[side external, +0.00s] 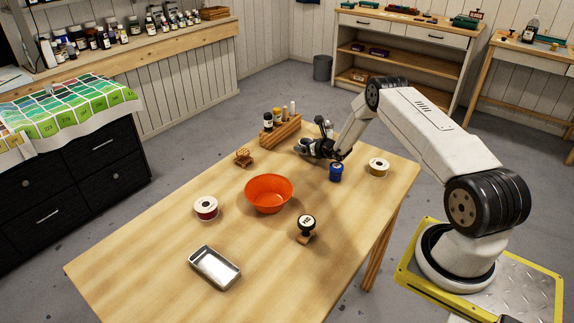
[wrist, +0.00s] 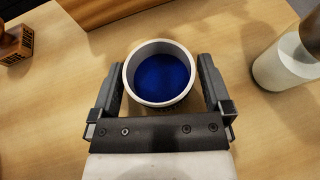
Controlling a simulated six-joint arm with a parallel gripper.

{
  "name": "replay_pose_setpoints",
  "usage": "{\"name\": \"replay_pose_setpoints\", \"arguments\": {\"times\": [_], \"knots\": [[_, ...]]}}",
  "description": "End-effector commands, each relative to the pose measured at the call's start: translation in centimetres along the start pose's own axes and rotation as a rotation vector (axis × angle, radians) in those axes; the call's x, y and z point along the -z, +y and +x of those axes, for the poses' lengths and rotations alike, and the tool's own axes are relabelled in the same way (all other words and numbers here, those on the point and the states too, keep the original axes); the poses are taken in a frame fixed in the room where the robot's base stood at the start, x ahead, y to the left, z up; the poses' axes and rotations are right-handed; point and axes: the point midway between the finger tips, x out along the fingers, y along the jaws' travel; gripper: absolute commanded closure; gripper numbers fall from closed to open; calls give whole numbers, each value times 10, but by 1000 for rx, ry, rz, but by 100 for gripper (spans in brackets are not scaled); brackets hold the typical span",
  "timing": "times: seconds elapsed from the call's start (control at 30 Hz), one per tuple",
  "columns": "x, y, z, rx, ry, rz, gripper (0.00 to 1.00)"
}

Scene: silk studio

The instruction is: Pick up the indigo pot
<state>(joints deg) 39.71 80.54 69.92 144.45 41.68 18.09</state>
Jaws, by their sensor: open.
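The indigo pot (wrist: 160,72) shows in the wrist view as a round pot with a pale grey rim and deep blue contents, upright on the wooden table. My gripper (wrist: 160,66) is open, with one finger on each side of the pot. I cannot tell whether either finger touches it. In the side view my gripper (side external: 314,149) is low over the far end of the table, and it largely hides the pot there.
A wooden rack (side external: 280,132) with small jars stands just beyond the pot. A wooden stamp (side external: 243,157) is to the left, a pale bottle (wrist: 284,66) to the right. A blue jar (side external: 336,172), a spool (side external: 378,168) and an orange bowl (side external: 269,194) are nearer.

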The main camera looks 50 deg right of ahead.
Motion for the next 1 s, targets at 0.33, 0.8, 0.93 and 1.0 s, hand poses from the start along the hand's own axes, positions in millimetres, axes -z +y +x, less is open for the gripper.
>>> {"name": "replay_pose_setpoints", "arguments": {"times": [0.33, 0.8, 0.93, 1.0], "knots": [[0, 0, 0, 0, 0, 0, 41], [-2, 0, -1, 0, -2, -1, 82], [-7, 0, -2, 0, -2, -1, 82], [-10, 0, -4, 0, -1, -1, 82]]}}
